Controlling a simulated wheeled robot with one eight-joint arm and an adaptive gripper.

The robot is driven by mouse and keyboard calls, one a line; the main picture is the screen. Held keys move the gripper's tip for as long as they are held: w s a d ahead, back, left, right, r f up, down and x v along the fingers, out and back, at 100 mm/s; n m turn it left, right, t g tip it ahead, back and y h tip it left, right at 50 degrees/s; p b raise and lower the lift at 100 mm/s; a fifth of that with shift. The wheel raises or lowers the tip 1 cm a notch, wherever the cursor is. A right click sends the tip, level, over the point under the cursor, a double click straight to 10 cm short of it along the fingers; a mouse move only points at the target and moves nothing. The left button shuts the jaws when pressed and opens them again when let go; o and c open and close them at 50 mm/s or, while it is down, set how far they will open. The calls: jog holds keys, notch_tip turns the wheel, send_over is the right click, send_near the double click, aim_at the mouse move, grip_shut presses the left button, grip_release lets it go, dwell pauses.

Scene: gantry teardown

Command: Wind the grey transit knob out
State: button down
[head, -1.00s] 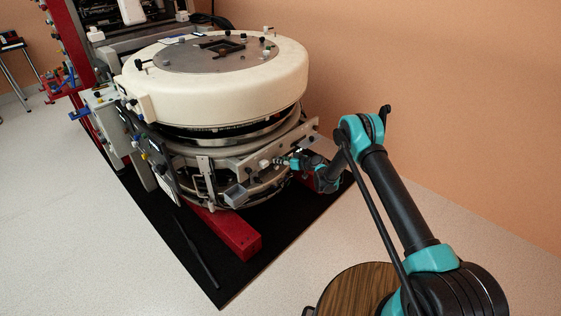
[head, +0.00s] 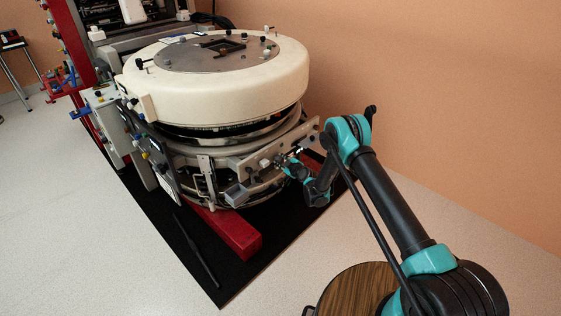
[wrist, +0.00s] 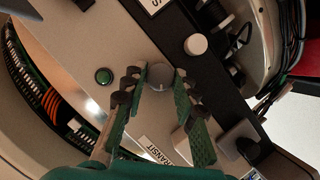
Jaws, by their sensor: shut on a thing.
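The grey transit knob (wrist: 160,75) is a round knob on a pale plate, near the middle of the wrist view. A "TRANSIT" label (wrist: 163,149) is on the plate below it. My gripper (wrist: 158,82) has green pads with dark finger links on either side of the knob and is shut on it. In the head view my gripper (head: 284,162) is at the front right of the round machine, against its lower plate, where the knob is too small to make out.
The cream ring housing (head: 215,95) overhangs above. A red beam (head: 235,235) lies on the black mat (head: 215,285). A round wooden stool top (head: 355,295) stands near my arm.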

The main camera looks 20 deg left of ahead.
jog(key=shift+n+t, duration=0.3)
jog(key=shift+n, duration=0.2)
dwell(0.3)
jog(key=c, duration=1.2)
grip_release()
jog(key=shift+r, duration=0.1)
notch_tip(320, 180, up, 10)
jog(key=shift+f, duration=0.1)
